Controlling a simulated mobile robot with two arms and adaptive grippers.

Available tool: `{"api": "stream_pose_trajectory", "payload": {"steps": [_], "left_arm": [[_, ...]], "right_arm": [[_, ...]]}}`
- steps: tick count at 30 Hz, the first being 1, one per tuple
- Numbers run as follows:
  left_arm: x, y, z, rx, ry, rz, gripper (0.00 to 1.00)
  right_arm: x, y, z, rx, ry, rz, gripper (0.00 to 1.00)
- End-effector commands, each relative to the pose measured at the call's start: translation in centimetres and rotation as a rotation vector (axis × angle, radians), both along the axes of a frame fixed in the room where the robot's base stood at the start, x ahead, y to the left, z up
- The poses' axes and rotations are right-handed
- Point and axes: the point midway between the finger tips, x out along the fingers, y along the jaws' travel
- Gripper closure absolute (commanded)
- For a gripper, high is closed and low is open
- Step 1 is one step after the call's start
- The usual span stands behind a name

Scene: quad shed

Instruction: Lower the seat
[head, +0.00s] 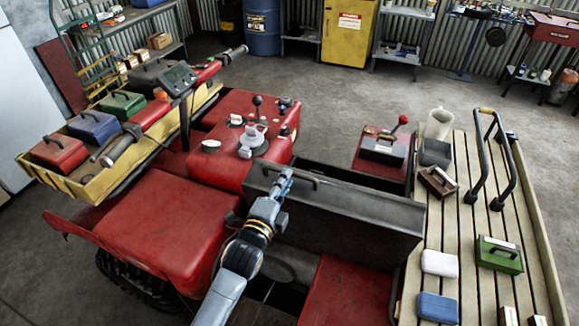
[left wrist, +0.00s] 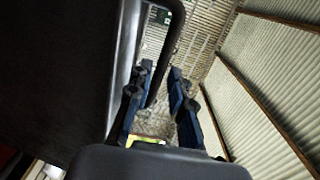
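The seat (head: 350,212) appears to be the long dark grey panel standing raised across the middle of the red vehicle in the head view. A black handle is on its upper left part, and a dark bar, likely this handle (left wrist: 172,45), shows in the left wrist view. My left gripper (head: 286,183) is at the handle, near the panel's left end. In the left wrist view its two blue fingers (left wrist: 158,100) are apart, with the bar's lower end between them, close to the left finger. I cannot tell whether they touch. My right gripper is not in view.
A red console with levers (head: 258,115) stands behind the panel. A yellow tray (head: 75,185) with small cases is at left. A slatted wooden bed (head: 460,260) with boxes and a black rail (head: 492,165) is at right. Open floor lies beyond the vehicle.

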Motion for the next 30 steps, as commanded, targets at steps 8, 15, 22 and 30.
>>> {"api": "stream_pose_trajectory", "payload": {"steps": [8,15,22,30], "left_arm": [[3.2,-1.0,0.0,-0.001,0.001,0.0,0.79],[3.7,-1.2,-0.1,0.0,0.001,0.0,0.79],[3.6,-1.2,-0.1,0.0,0.001,0.0,0.96],[3.6,-1.2,-0.1,0.0,0.001,0.0,1.0]], "right_arm": [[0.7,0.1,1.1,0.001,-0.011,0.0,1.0],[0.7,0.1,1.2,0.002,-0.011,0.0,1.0],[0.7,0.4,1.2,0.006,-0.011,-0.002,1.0],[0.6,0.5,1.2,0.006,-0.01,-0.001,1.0]]}}
